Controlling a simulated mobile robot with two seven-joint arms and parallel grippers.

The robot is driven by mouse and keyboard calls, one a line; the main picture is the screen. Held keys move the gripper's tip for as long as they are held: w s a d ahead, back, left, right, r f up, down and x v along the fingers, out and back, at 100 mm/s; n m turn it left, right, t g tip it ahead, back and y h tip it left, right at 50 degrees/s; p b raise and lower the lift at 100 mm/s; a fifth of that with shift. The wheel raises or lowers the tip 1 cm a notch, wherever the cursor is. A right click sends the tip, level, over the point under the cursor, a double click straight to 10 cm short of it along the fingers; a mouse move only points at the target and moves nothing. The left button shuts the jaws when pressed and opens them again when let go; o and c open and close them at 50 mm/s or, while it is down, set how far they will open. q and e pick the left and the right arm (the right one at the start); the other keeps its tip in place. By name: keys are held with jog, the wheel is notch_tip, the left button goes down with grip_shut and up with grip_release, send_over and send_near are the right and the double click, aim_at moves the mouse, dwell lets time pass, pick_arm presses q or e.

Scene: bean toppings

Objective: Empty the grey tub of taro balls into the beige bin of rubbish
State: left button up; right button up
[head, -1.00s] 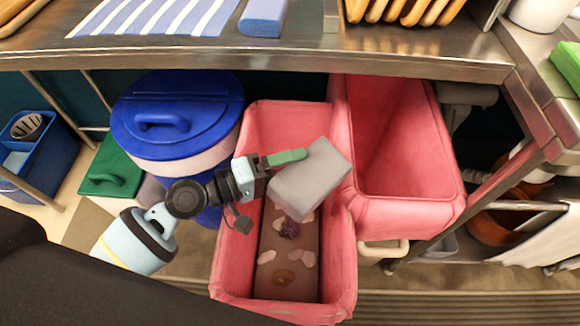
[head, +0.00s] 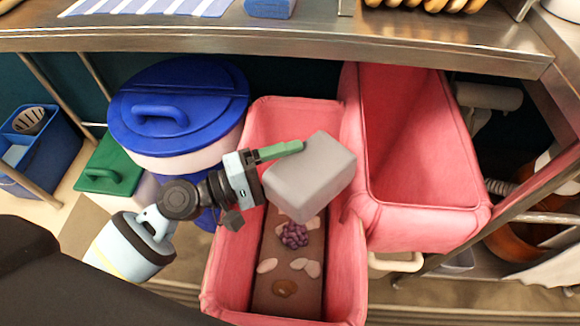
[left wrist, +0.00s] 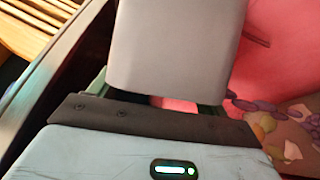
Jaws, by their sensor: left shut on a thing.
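The grey tub (head: 312,178) is tipped over above the left pink bin, its outside towards me and its opening hidden. My left gripper (head: 280,151), with green fingers, is shut on the tub's edge. The tub also fills the top of the left wrist view (left wrist: 175,45). The bin below (head: 228,270) is pink rather than beige, with a brown bottom. A cluster of purple balls (head: 294,235) lies in it among pale pieces (head: 306,266) and a brown lump (head: 285,288). Whether anything is left inside the tub cannot be seen. My right gripper is not in view.
A second pink bin (head: 470,225) stands close on the right and looks empty. A blue-lidded barrel (head: 180,110) and a green-lidded box (head: 110,170) stand on the left. A metal counter edge (head: 300,48) runs above the bins.

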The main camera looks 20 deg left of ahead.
pick_arm(q)
jog(key=shift+w+a+f+n+t+b, duration=0.1)
jog(key=shift+a+f+n+t+b, duration=0.15)
jog(key=shift+n+b, duration=0.35)
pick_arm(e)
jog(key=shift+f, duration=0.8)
pick_arm(q)
jog(key=shift+r, duration=0.1)
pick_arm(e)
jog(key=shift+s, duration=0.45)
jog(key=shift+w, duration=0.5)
pick_arm(q)
jog(key=shift+r, duration=0.1)
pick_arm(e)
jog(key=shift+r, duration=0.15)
